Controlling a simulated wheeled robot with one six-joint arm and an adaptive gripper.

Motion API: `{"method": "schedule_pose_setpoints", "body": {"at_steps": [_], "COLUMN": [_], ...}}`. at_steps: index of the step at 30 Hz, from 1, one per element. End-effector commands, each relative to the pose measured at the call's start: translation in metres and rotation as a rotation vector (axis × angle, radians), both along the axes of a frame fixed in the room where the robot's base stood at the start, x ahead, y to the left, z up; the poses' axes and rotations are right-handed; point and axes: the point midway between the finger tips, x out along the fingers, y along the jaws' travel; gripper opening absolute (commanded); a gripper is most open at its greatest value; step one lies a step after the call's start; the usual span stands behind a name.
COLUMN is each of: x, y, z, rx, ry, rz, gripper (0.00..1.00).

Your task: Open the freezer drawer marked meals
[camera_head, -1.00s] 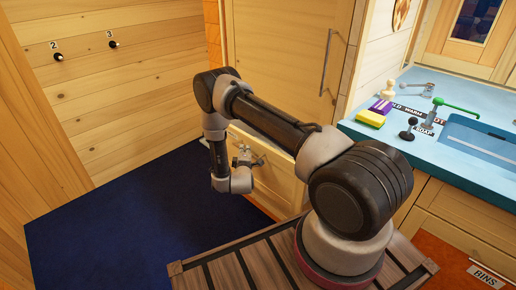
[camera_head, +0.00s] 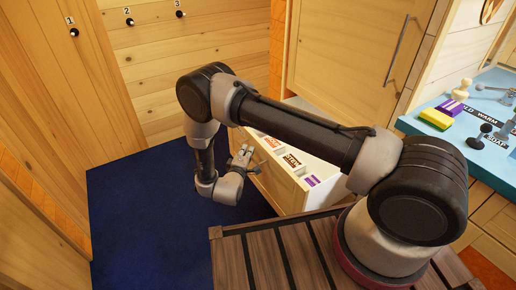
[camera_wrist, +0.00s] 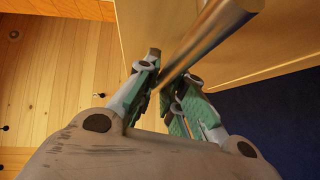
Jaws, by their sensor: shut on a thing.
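A light wood drawer (camera_head: 272,187) low in the tall cabinet stands open, toward my side, in the head view. Labelled packs (camera_head: 292,160) show inside its white interior. No mark reading "meals" can be seen; my arm hides part of the drawer. My gripper (camera_head: 243,156) is at the drawer front in the head view. In the wrist view my gripper (camera_wrist: 172,72) is shut on a round metal bar handle (camera_wrist: 208,42), which runs between its green-padded fingers.
The closed cabinet door (camera_head: 345,45) above has a vertical bar handle (camera_head: 397,48). A blue counter (camera_head: 432,108) with a yellow sponge (camera_head: 436,119) is at right. Numbered wall pegs (camera_head: 130,22) are at back left. Blue floor (camera_head: 140,215) is clear left of the drawer.

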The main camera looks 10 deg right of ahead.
Motion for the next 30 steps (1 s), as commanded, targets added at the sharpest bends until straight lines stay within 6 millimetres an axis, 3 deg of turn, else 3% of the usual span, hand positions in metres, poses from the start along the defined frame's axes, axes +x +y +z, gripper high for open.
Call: {"method": "schedule_pose_setpoints", "body": {"at_steps": [6,19,20,23,30], "x": [-0.006,-0.007,-0.007,-0.007,-0.006], "y": [0.015,0.018,0.018,0.018,0.018], "z": [-0.001,-0.001,-0.001,-0.001,0.000], "rx": [-0.001,-0.001,-0.001,-0.001,-0.001], "ry": [0.003,0.003,0.003,0.002,0.000], "rz": [0.000,0.000,0.000,0.000,0.000], "gripper": [0.00,0.00,0.14,0.32,0.32]}}
